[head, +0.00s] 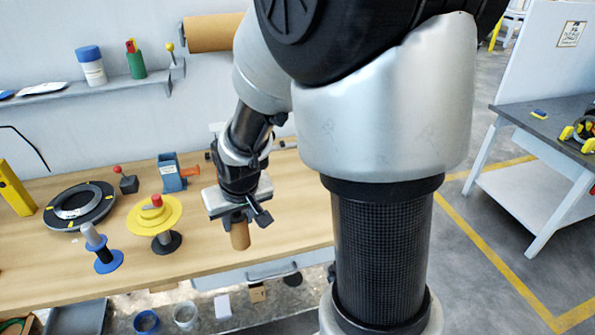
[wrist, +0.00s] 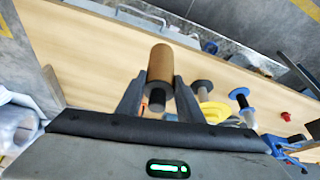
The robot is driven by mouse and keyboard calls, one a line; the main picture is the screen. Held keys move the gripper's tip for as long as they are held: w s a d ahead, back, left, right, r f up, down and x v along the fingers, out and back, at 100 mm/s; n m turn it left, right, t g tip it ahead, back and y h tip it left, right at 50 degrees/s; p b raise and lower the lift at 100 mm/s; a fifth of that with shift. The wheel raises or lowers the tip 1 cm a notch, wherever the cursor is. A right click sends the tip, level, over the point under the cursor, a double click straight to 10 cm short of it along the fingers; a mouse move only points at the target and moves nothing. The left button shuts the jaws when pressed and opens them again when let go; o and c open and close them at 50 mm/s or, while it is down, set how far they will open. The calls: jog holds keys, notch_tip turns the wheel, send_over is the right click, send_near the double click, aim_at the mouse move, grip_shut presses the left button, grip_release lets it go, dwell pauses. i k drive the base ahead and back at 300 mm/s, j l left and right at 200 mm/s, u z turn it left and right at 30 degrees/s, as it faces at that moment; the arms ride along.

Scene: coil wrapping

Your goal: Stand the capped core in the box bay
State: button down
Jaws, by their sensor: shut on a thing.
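The capped core is a brown cylinder (head: 240,236) hanging below my gripper (head: 238,217) in the head view, over the wooden bench near its front edge. In the wrist view the brown core (wrist: 160,63) sits between the two dark fingers of my gripper (wrist: 158,84), which are shut on it. A dark end piece shows at the core's near end, between the fingers. The core looks roughly upright and clear of the bench top, though the exact gap is hard to judge. I cannot make out the box bay for certain in either view.
On the bench (head: 290,215) stand a yellow-flanged spool (head: 154,222), a blue-based spool (head: 103,254), a black ring (head: 79,206) and a blue tape dispenser (head: 172,175). The bench right of my gripper is mostly clear. Bins and rolls (head: 146,321) sit below the front edge.

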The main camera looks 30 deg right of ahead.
aim_at(285, 173)
jog(key=l, duration=0.4)
jog(key=i+l, duration=0.1)
jog(key=l, duration=0.3)
jog(key=i+l, duration=0.15)
jog(key=l, duration=0.15)
jog(key=i+l, duration=0.15)
jog(key=l, duration=0.2)
